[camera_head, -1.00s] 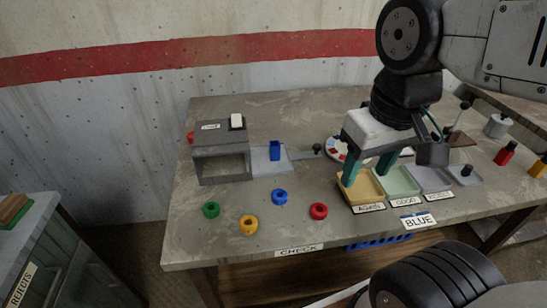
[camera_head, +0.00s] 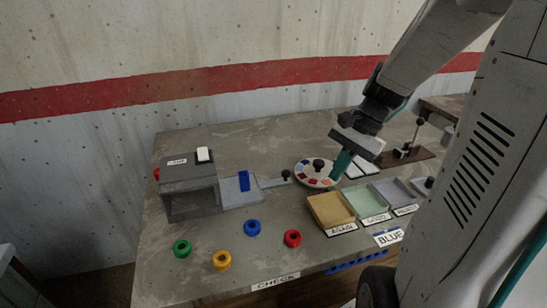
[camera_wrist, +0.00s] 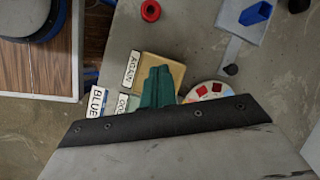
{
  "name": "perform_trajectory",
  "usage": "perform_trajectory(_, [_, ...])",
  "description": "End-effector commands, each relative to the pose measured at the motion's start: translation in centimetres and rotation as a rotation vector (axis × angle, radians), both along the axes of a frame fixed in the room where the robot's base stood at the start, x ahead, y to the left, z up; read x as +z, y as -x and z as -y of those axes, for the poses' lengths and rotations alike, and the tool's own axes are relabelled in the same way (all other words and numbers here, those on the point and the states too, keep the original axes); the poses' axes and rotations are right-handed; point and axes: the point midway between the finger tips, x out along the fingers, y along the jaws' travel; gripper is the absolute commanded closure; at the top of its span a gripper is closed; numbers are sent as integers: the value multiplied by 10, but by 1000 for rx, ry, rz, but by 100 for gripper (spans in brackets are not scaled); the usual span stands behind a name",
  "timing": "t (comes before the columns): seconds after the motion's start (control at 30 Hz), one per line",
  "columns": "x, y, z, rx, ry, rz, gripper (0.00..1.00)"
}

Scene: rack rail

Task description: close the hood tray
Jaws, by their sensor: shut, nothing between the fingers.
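A blue block (camera_head: 244,181) stands on the tray. A bar with a dark knob (camera_head: 286,175) runs right from the tray. My gripper (camera_head: 340,163), with teal fingers, is right of the knob, near the round dial, shut and empty. In the wrist view the fingers (camera_wrist: 158,88) are together; the tray (camera_wrist: 243,20) and blue block (camera_wrist: 256,13) are at the top right.
A round dial (camera_head: 306,174) with coloured patches lies between the knob and my gripper. The yellow AGAIN tray (camera_head: 331,208), green GOOD tray (camera_head: 365,203) and a grey tray stand at front right. Green, yellow, blue and red rings (camera_head: 292,238) lie along the front.

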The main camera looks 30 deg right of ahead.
Motion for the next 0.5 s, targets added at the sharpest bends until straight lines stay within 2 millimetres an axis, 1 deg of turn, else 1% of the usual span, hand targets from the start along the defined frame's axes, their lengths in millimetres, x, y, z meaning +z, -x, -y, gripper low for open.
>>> perform_trajectory(0.03, [-11, -11, 18, -141, -52, -26, 100])
perform_trajectory(0.1, [-22, -28, 39, -328, -116, -54, 100])
perform_trajectory(0.2, [-32, -50, 66, -573, -203, -89, 100])
perform_trajectory(0.27, [-36, -66, 78, -715, -255, -109, 100])
perform_trajectory(0.3, [-33, -76, 81, -783, -280, -115, 100])
perform_trajectory(0.37, [-25, -87, 84, -863, -306, -115, 100])
perform_trajectory(0.4, [-23, -90, 85, -902, -319, -123, 100])
perform_trajectory(0.5, [-24, -92, 85, -954, -334, -146, 100])
